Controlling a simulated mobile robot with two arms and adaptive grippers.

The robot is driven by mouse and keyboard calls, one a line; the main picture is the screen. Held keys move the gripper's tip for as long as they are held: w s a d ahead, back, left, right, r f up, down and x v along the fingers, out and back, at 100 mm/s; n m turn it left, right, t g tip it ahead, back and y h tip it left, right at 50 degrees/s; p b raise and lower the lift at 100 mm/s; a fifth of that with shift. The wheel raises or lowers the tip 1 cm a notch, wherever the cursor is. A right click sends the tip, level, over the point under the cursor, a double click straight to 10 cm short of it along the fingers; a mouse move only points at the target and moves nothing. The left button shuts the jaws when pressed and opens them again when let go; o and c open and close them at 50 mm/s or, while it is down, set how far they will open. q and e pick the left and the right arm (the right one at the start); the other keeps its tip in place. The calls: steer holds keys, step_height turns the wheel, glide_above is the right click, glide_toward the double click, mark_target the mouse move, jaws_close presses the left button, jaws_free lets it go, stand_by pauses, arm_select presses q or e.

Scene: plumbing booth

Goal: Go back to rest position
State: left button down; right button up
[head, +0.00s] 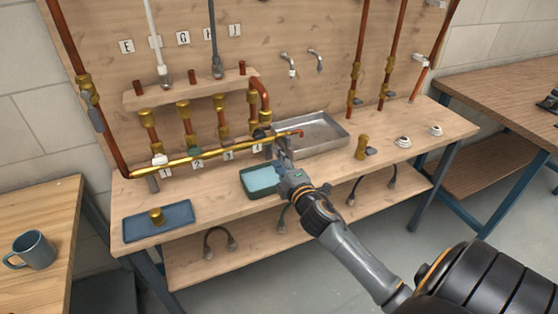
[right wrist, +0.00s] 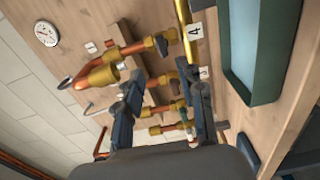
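My right gripper (head: 281,150) is above the bench near the right part of the brass pipe run, beside the green tray. In the right wrist view its two fingers (right wrist: 163,105) are spread apart, with no held object visible between them. Copper pipes and brass fittings (right wrist: 103,75) show beyond the fingers; I cannot tell how close the fingertips are to them. The right arm reaches in from the lower right of the head view. My left gripper is in neither view.
A blue tray (head: 135,230) holds a brass fitting (head: 156,216). A brass piece (head: 361,147) stands at right. A mug (head: 35,250) is on the left table.

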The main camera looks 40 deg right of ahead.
stand_by(0.5)
steer(key=s+a+f+m+g, duration=0.7)
steer(key=s+a+f+m, duration=0.1)
steer(key=s+f, duration=0.35)
steer(key=s+a+f+m+g+y, duration=0.2)
steer(key=s+a+m+g, duration=0.15)
steer(key=s+a, duration=0.45)
steer(key=s+a+f+m+g+y, duration=0.1)
steer(key=s+a+m+g+y, duration=0.2)
steer(key=s, duration=0.8)
step_height(320, 180, down, 27)
steer(key=s+n+g, duration=0.2)
steer(key=s+d+f, duration=0.2)
steer(key=s+f, duration=1.3)
steer(key=s, duration=0.1)
steer(key=shift+s+f+g+h, duration=0.2)
steer(key=shift+g+h, duration=0.1)
steer(key=shift+g, duration=0.15)
